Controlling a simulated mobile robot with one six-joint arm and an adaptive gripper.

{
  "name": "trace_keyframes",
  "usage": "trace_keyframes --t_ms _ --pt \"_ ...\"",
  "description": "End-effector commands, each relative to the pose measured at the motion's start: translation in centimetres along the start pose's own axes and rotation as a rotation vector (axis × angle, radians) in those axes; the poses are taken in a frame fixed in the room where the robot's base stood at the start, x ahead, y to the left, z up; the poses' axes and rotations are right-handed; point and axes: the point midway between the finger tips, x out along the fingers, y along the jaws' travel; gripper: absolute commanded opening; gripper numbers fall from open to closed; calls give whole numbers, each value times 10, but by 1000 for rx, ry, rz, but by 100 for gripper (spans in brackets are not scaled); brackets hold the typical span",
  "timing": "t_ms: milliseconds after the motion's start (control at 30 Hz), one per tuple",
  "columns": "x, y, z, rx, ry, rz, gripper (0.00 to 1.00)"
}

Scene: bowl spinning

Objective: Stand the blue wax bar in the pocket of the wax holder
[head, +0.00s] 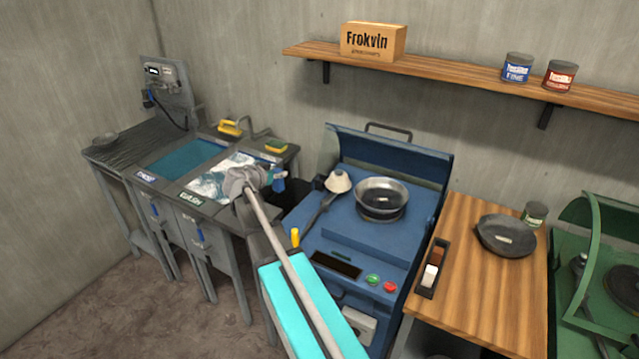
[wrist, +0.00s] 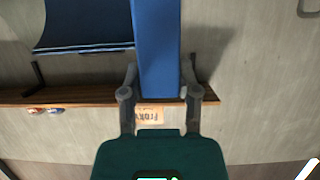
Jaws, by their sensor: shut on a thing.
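My gripper (head: 268,179) is at the end of my outstretched arm, near the right end of the sink counter and left of the blue machine. It is shut on the blue wax bar (head: 279,185), which hangs below the fingers in the head view. In the wrist view the bar (wrist: 157,45) is a long blue block between the two fingers (wrist: 160,80). The wax holder (head: 443,252) is a narrow black tray on the wooden table, far right of my gripper. A white bar (head: 430,275) and a brown bar (head: 437,257) stand in it. Its empty pocket is not clear at this size.
The blue machine (head: 340,240) with a raised lid and a bowl (head: 381,198) stands between my gripper and the wooden table (head: 480,290). A dark pan (head: 506,236) and a can (head: 535,214) are right of the holder. The table's front part is clear.

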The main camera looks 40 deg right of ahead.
Motion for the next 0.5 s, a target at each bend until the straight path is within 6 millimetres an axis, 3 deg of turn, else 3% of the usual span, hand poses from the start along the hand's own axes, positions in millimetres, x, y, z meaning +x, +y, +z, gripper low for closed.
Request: trace_keyframes --t_ms 200,500 --pt "57 26 -29 0 10 -9 0" --pt "98 50 -50 -5 24 -23 0"
